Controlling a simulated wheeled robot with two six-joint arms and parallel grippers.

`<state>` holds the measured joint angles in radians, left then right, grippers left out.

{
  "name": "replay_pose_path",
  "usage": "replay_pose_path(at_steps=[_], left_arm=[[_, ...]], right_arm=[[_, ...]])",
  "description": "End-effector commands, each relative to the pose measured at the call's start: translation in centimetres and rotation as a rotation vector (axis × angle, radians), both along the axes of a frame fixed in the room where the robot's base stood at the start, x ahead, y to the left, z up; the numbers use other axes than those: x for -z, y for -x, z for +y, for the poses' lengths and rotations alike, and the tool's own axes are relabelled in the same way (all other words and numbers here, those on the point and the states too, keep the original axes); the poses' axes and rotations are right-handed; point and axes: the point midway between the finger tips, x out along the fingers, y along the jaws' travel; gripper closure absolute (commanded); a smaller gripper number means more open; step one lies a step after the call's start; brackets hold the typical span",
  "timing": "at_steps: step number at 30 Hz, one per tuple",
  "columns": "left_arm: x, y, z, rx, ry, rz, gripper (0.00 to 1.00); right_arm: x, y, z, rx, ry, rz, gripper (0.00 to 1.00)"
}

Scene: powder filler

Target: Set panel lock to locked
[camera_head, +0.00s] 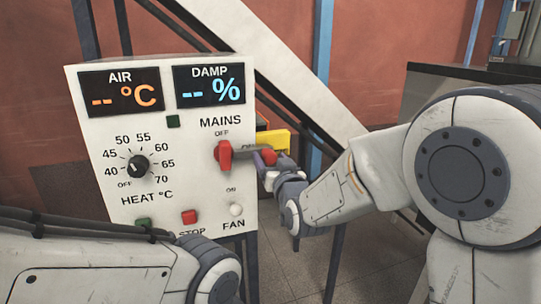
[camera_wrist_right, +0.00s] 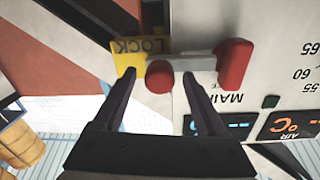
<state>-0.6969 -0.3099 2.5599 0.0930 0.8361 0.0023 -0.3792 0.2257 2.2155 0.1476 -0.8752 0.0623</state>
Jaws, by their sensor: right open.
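The white control panel (camera_head: 95,165) faces me. Its red MAINS switch (camera_head: 223,156) points up and down. To its right are a yellow plate (camera_head: 275,138) and a small red knob (camera_head: 269,157). In the right wrist view the plate reads LOCK (camera_wrist_right: 127,46). A grey bar (camera_wrist_right: 194,61) runs from the plate side to the red MAINS handle (camera_wrist_right: 235,65), and the round red knob (camera_wrist_right: 159,82) sits by the bar. My right gripper (camera_wrist_right: 159,75) is open, one fingertip on each side of the knob; contact cannot be told. My left gripper is out of view.
The panel also carries a HEAT dial (camera_head: 138,166), a red STOP button (camera_head: 189,217), a green button (camera_head: 143,224) and a FAN toggle (camera_head: 236,209). A white diagonal beam passes behind it. My left forearm covers its lower left.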

Motion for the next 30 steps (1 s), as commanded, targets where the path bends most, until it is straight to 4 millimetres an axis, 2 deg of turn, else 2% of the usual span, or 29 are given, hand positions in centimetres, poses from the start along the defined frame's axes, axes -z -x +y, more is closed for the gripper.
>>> replay_pose_path(at_steps=[7, 8, 12, 13, 14, 30], left_arm=[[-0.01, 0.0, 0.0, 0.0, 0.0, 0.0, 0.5], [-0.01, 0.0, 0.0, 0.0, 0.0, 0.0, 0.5], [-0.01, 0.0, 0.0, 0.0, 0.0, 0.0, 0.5], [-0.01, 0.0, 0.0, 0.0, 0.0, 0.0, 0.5], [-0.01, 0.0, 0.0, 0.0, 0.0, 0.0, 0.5], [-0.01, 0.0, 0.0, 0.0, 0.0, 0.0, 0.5]], right_arm=[[-0.01, -0.1, 0.04, 0.0, 0.0, -0.001, 0.26], [-0.01, -0.1, 0.04, 0.0, 0.0, -0.001, 0.3], [0.0, -0.08, 0.04, 0.0, 0.0, -0.001, 0.83], [0.0, -0.08, 0.04, 0.0, 0.0, -0.001, 0.94], [0.0, -0.08, 0.04, 0.0, 0.0, 0.0, 1.0], [0.01, -0.07, 0.02, 0.0, 0.0, 0.0, 1.0]])
